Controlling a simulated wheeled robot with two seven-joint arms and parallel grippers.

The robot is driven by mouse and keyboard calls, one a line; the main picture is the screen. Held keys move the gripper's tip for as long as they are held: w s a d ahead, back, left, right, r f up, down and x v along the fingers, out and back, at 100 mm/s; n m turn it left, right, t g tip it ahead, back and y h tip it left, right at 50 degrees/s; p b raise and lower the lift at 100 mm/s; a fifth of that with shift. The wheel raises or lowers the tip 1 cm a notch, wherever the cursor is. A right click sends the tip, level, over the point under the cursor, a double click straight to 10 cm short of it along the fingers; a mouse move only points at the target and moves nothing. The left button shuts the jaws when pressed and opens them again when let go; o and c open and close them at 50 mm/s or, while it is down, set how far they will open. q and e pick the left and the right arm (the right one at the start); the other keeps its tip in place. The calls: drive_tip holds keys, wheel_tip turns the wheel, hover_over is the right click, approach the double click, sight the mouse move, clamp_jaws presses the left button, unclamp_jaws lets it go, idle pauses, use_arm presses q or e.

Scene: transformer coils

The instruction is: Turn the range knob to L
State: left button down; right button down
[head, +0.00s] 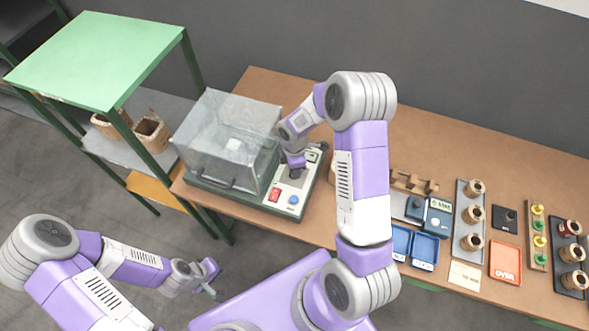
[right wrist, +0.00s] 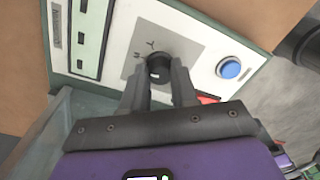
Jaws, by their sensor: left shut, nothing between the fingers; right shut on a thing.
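The range knob (right wrist: 158,66) is black and round and sits on the tester's pale panel (right wrist: 110,20), on a grey square with small letters that I cannot read surely. My right gripper (right wrist: 160,84) has its two dark fingers on either side of the knob and is shut on it. In the head view my right gripper (head: 296,172) reaches down onto the panel and mostly hides the knob. My left gripper (head: 215,293) is shut and empty, low over the floor in front of the bench.
A blue button (head: 293,199) and a red switch (head: 275,194) are close to the knob. A clear box (head: 222,135) with a handle stands left of the panel. Coils, blue trays (head: 425,249) and an orange tray (head: 506,258) lie right on the bench. A green-topped shelf (head: 95,60) stands left.

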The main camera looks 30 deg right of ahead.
drive_tip(key=m+b, duration=0.1)
drive_tip(key=m, duration=0.4)
drive_tip(key=shift+m+b, duration=0.3)
drive_tip(key=shift+b, duration=0.1)
drive_tip(key=m+b, duration=0.1)
drive_tip(key=m, duration=0.3)
drive_tip(key=shift+m, duration=0.4)
drive_tip(key=c, duration=0.9)
unclamp_jaws()
drive_tip(key=shift+o, duration=0.2)
drive_tip(key=shift+d+r+p, duration=0.1)
drive_tip(key=shift+r+p, duration=0.35)
drive_tip(key=shift+r, duration=3.35)
drive_tip(key=shift+r, duration=0.1)
